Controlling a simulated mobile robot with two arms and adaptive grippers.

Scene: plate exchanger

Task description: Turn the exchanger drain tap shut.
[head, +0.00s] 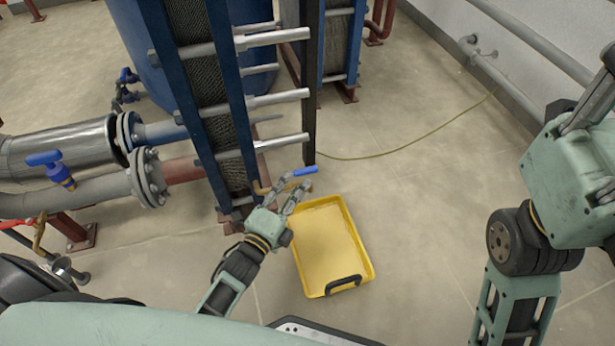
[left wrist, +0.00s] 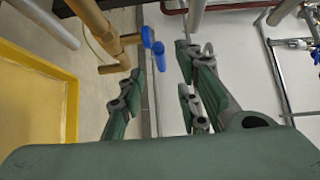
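The drain tap has a blue lever handle (head: 305,171) on a brass pipe (head: 264,188) low on the exchanger's near side. My left gripper (head: 291,185) is at the tap, fingers up and spread, with the handle near the fingertips. In the left wrist view, the blue handle (left wrist: 158,50) shows between and just beyond the open fingers (left wrist: 161,68), nearer the left finger, with the brass pipe (left wrist: 112,50) at its left. Contact with the handle cannot be told. My right arm stands at the right edge; its gripper is not in view.
A yellow tray (head: 369,268) with a black handle lies on the floor beneath the tap. The blue plate exchanger (head: 232,85) with protruding steel rods stands behind. Grey pipes (head: 75,190) with a blue-handled valve (head: 55,168) are at left. Floor to the right is mostly clear, crossed by a thin hose (head: 425,137).

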